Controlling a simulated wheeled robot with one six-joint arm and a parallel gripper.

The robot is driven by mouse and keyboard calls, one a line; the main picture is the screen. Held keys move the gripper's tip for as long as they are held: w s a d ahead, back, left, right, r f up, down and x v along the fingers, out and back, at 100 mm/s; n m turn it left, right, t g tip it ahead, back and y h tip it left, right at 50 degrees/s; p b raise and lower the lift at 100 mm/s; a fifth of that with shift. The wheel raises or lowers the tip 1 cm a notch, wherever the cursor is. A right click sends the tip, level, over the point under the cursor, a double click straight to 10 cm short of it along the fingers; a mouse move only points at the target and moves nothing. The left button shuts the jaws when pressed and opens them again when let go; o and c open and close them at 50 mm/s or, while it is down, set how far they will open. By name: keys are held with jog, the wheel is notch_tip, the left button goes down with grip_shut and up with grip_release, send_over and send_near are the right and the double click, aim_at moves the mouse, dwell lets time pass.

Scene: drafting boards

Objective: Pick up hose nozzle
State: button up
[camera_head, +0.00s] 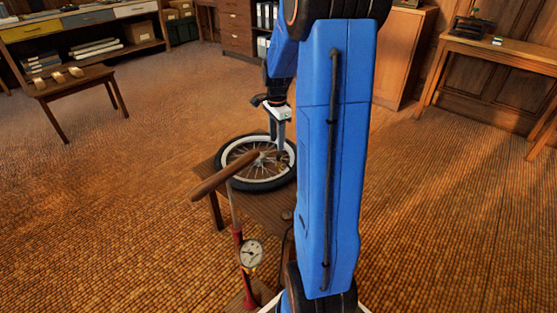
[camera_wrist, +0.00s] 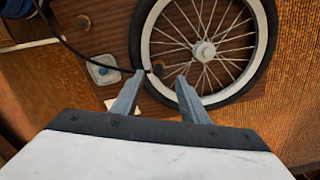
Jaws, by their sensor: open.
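The hose nozzle (camera_wrist: 156,70) shows in the wrist view as a small dark piece at the end of a thin black hose (camera_wrist: 84,55). It lies at the wheel's white-walled tire, between or just beyond my fingertips; I cannot tell its exact depth. My gripper (camera_wrist: 161,79) is open, with a finger on either side of the nozzle and no clear contact. In the head view my gripper (camera_head: 279,142) points down over the wheel (camera_head: 226,176) on the low wooden table (camera_head: 262,208). The nozzle cannot be made out there.
A pump with a wooden handle (camera_head: 225,176) and a round gauge (camera_head: 251,253) stands in front of the table. A small square item with a round top (camera_wrist: 103,70) sits left of the wheel. Open carpet (camera_head: 440,230) lies right; a bench (camera_head: 75,82) stands back left.

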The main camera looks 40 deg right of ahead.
aim_at(279, 155)
notch_tip(279, 155, down, 4)
jog(key=shift+r, duration=0.2)
jog(key=shift+s+d+f, duration=0.1)
jog(key=shift+d+f, duration=0.05)
jog(key=shift+f, duration=1.15)
jog(key=shift+s+d+f, duration=0.1)
jog(key=shift+d+f, duration=0.05)
jog(key=shift+f, duration=1.15)
grip_shut()
